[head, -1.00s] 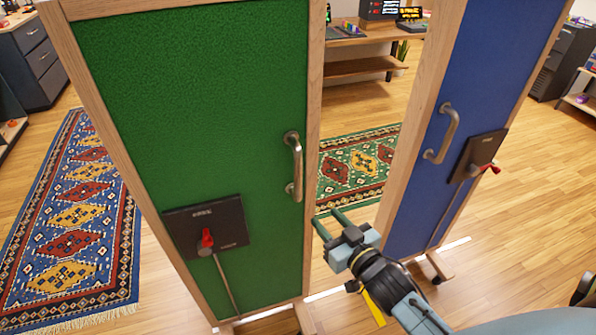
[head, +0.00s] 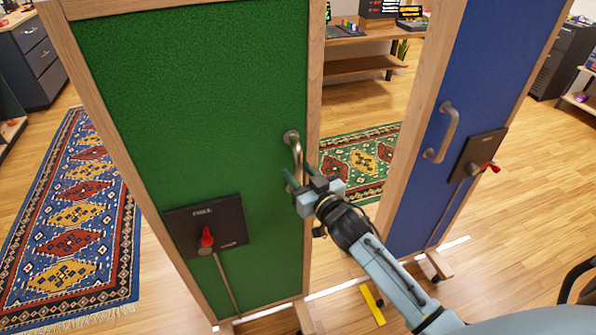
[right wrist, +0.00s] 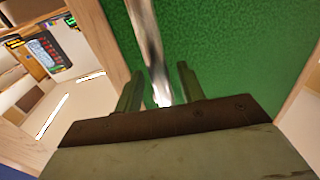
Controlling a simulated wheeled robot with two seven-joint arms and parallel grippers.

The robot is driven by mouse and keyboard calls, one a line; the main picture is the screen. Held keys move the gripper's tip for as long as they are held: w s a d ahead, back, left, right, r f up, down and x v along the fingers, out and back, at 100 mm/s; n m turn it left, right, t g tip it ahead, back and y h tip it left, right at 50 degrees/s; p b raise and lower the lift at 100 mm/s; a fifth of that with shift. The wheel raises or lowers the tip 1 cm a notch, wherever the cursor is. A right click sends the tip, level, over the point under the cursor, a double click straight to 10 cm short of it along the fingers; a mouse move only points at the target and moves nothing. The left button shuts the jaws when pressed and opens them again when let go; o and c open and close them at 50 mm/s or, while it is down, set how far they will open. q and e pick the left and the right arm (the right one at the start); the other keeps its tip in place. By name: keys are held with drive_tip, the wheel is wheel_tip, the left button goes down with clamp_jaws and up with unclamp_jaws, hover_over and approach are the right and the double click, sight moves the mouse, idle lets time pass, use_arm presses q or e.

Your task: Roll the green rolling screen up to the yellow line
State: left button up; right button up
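The green rolling screen (head: 200,100) stands upright in a wooden frame at the left of the head view. It has a vertical metal handle (head: 297,150) near its right edge and a dark plate with a red lever (head: 207,238) low down. My right gripper (head: 304,183) is at the lower part of this handle. In the right wrist view its fingers (right wrist: 160,90) are apart, with the handle (right wrist: 147,40) running between them; I cannot tell whether either touches it. The yellow line (head: 373,304) is a short strip on the floor below my right arm. My left gripper is not in view.
A blue screen (head: 440,90) with its own handle and lever plate stands to the right, with a gap between the screens. A white line (head: 337,289) runs along the floor. Rugs lie at left (head: 70,220) and behind the gap (head: 355,160). Floor at right is clear.

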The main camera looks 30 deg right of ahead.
drive_tip(key=shift+w, duration=0.55)
clamp_jaws()
